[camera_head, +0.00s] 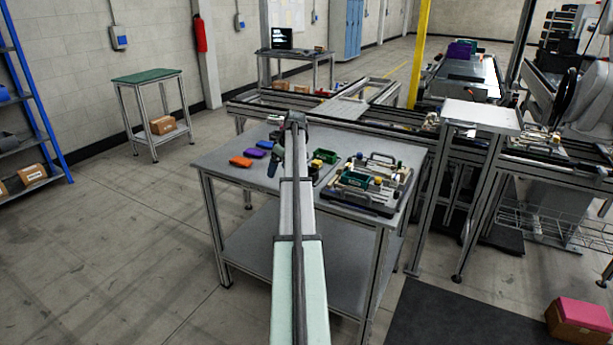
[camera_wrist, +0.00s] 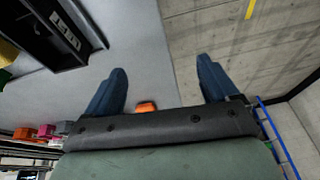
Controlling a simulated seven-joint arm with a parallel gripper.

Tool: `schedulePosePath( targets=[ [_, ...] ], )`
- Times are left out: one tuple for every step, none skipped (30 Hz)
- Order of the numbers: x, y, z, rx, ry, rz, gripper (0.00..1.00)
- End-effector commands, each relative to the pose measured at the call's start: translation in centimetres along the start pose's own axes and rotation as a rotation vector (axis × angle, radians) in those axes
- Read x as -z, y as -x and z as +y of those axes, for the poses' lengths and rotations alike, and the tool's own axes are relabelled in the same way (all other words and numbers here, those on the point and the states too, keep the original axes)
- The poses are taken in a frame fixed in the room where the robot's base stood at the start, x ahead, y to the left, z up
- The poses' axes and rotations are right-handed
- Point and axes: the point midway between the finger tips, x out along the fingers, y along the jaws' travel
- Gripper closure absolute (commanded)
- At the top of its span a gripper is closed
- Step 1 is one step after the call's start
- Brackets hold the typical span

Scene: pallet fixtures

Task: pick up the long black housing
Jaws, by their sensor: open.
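A long black body with a white label, which looks like the black housing (camera_wrist: 42,32), lies at the upper left of the wrist view, cut off by the frame edge. My gripper (camera_wrist: 162,78) is open, with its two dark blue fingers wide apart. In the head view my gripper (camera_head: 276,158) is above the table, left of my arm. I cannot make out the black housing there; my arm covers part of the table.
A green bin (camera_head: 326,156) and a loaded pallet fixture (camera_head: 365,185) stand at right. The front left tabletop is clear.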

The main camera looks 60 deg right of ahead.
Motion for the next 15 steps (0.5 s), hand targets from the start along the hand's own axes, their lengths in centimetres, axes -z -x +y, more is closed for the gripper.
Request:
schedulePosePath(
  targets=[
    [-0.8, 2.3, 2.8, -0.011, -0.002, 0.011, 0.13],
    [-1.4, 3.4, 4.0, -0.015, -0.001, 0.017, 0.13],
    [-2.1, 4.8, 5.3, -0.02, 0.004, 0.024, 0.13],
    [-2.7, 5.8, 6.3, -0.024, 0.005, 0.029, 0.13],
    [-3.2, 6.8, 7.2, -0.028, 0.008, 0.034, 0.13],
    [-3.9, 8.0, 8.2, -0.034, 0.01, 0.039, 0.13],
    [-4.3, 8.7, 8.8, -0.037, 0.013, 0.042, 0.13],
    [-4.8, 9.4, 9.4, -0.039, 0.015, 0.045, 0.13],
    [-5.2, 10.2, 10.1, -0.042, 0.016, 0.048, 0.13],
    [-5.5, 10.7, 10.5, -0.044, 0.019, 0.05, 0.13],
    [-5.8, 11.1, 10.8, -0.046, 0.02, 0.052, 0.13],
    [-6.0, 11.6, 11.1, -0.048, 0.022, 0.055, 0.13],
    [-6.2, 11.8, 11.3, -0.049, 0.022, 0.056, 0.13],
    [-6.3, 11.9, 11.4, -0.05, 0.023, 0.056, 0.13],
    [-6.4, 11.9, 11.5, -0.05, 0.024, 0.057, 0.13]
  ],
)
